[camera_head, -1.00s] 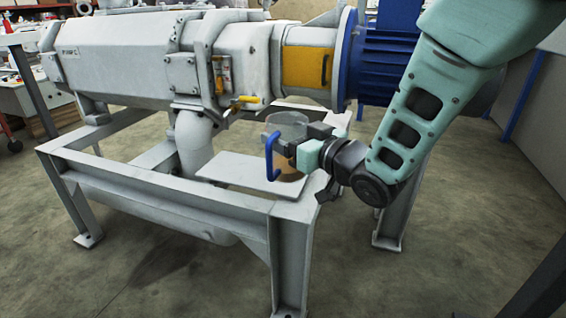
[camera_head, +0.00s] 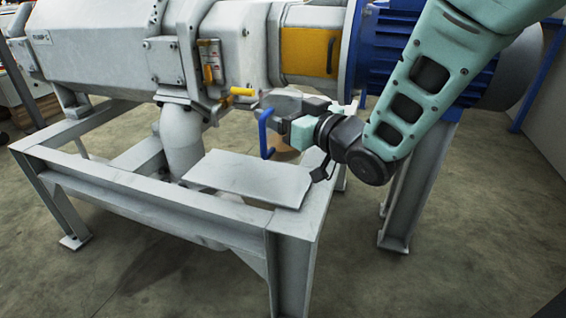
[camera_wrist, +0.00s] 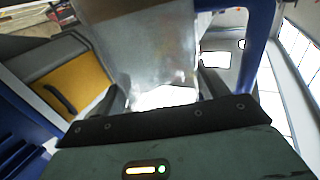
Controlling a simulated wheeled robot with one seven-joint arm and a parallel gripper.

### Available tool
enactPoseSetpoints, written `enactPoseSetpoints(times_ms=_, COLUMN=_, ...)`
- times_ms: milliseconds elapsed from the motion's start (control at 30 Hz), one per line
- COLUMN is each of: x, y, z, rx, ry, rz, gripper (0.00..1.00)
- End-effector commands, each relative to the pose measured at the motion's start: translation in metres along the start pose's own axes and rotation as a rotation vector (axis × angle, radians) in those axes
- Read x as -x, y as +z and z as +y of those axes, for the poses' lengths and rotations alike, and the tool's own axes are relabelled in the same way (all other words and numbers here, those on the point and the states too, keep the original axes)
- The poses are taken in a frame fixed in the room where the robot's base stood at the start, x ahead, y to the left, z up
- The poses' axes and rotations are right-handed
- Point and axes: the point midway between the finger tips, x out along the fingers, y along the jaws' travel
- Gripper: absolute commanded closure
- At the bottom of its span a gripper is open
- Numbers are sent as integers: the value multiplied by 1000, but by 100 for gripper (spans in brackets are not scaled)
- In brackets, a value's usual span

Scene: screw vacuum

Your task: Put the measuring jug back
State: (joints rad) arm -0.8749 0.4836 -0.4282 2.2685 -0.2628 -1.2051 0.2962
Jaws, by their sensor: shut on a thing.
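The measuring jug (camera_head: 285,101) is a clear grey vessel with a blue handle (camera_head: 264,134) and something amber low in it. My gripper (camera_head: 289,126) is shut on the jug's body and partly hides it in the head view. The jug looks roughly upright, near the far edge of the flat grey plate (camera_head: 245,178) on the frame. I cannot tell whether it touches anything below. In the wrist view the clear jug wall (camera_wrist: 155,45) stands between my gripper's fingers (camera_wrist: 163,95), with the blue handle (camera_wrist: 258,25) at the right.
The grey pump body (camera_head: 110,45) with a yellow lever (camera_head: 240,92) and yellow panel (camera_head: 311,52) is close behind the jug. A blue motor (camera_head: 385,55) stands to the right. The plate's near part is bare. Steel frame rails (camera_head: 150,195) edge it.

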Motion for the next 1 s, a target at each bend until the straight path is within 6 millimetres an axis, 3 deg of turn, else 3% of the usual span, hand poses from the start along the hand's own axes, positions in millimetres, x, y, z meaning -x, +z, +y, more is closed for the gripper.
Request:
enactPoseSetpoints(times_ms=100, x=0, y=26, z=-1, rx=1, ry=-2, rz=-2, gripper=68)
enactPoseSetpoints(times_ms=333, x=0, y=45, z=0, rx=0, ry=-1, rz=-1, gripper=68)
enactPoseSetpoints(times_ms=500, x=0, y=73, z=0, rx=0, ry=-1, rz=-1, gripper=68)
enactPoseSetpoints(times_ms=800, x=0, y=78, z=0, rx=0, ry=0, rz=0, gripper=68)
enactPoseSetpoints(times_ms=833, x=0, y=79, z=0, rx=0, ry=0, rz=-2, gripper=20)
enactPoseSetpoints(times_ms=900, x=0, y=79, z=0, rx=0, ry=0, rz=-2, gripper=6)
enactPoseSetpoints(times_ms=1000, x=0, y=78, z=0, rx=0, ry=-1, rz=-1, gripper=6)
